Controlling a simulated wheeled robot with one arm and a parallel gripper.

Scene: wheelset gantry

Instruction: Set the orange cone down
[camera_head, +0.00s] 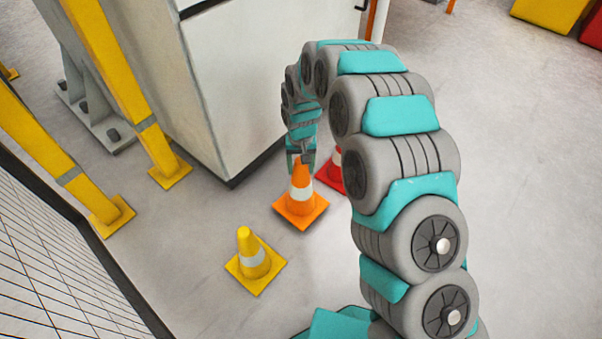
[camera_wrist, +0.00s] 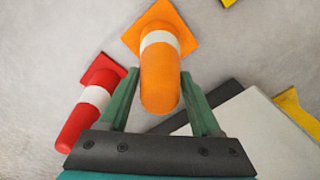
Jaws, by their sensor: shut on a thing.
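The orange cone (camera_head: 300,196) with a white band is upright in the head view, its tip at my gripper (camera_head: 301,156). The wrist view shows the orange cone (camera_wrist: 160,75) between the two green fingers of my gripper (camera_wrist: 163,100), which is shut on its upper part. The cone's square base looks very near the floor; I cannot tell whether it touches. A red cone (camera_wrist: 92,100) with a white band is beside it in the wrist view. In the head view the red cone (camera_head: 330,176) is partly hidden behind the orange cone and my arm.
A yellow cone (camera_head: 253,262) stands on the floor at the front left of the orange cone. A white cabinet (camera_head: 240,90) rises behind. Yellow posts (camera_head: 110,70) and a black mesh fence (camera_head: 60,270) are at the left. Grey floor is open at the right.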

